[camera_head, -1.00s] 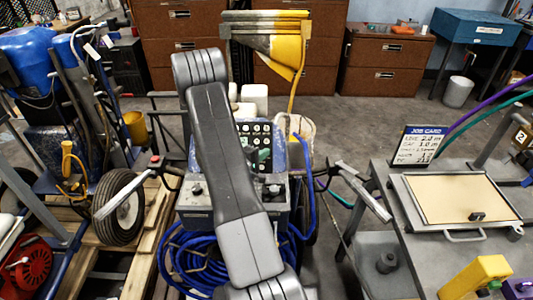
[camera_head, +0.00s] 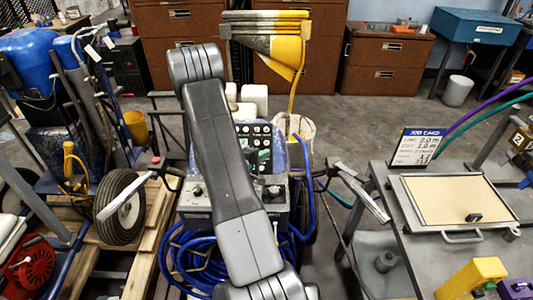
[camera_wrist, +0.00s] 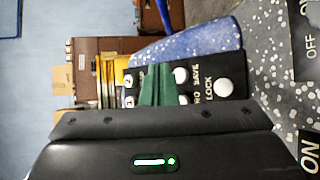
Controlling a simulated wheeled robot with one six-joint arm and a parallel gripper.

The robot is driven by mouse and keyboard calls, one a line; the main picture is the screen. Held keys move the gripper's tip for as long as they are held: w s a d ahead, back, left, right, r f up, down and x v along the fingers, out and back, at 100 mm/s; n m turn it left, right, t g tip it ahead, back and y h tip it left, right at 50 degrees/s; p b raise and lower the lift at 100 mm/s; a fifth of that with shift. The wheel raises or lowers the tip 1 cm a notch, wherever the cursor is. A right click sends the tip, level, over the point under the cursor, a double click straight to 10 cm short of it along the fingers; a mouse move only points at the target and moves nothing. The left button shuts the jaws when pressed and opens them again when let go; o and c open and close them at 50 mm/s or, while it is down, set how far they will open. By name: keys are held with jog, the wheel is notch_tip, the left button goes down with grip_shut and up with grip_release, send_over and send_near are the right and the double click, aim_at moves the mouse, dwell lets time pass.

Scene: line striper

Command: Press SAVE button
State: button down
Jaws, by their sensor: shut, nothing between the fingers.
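A black control panel (camera_wrist: 212,90) with white round buttons shows sideways in the wrist view. The SAVE label (camera_wrist: 195,73) has a white button (camera_wrist: 181,75) just to its left, partly beside my fingers. A larger white button (camera_wrist: 224,88) lies by the LOCK label (camera_wrist: 208,87). My gripper's green fingers (camera_wrist: 158,85) are together and empty, in front of the panel's left part. They hide some of its buttons. I cannot tell whether the tips touch the panel. In the head view the panel (camera_head: 246,131) stands on the striper, partly hidden by my arm.
The striper's handlebars (camera_head: 360,190) spread to both sides, with blue hose (camera_head: 190,262) coiled below. A grey bench with a job card (camera_head: 416,147) and a framed board (camera_head: 458,200) stands at right. Open floor lies behind.

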jog(key=s+r+p, duration=0.1)
jog(key=s+r, duration=0.1)
jog(key=shift+s+r+p, duration=0.35)
jog(key=shift+s+r, duration=0.05)
jog(key=shift+w+f, duration=0.1)
dwell(1.0)
jog(key=f+b, duration=0.1)
jog(key=w+b, duration=0.1)
jog(key=b, duration=0.1)
jog(key=shift+w+f, duration=0.2)
jog(key=shift+f, duration=0.15)
jog(key=s+r+p, duration=0.3)
jog(key=s+r, duration=0.1)
jog(key=shift+s+r+p, duration=0.15)
jog(key=shift+r+p, duration=0.15)
jog(key=shift+f, duration=0.1)
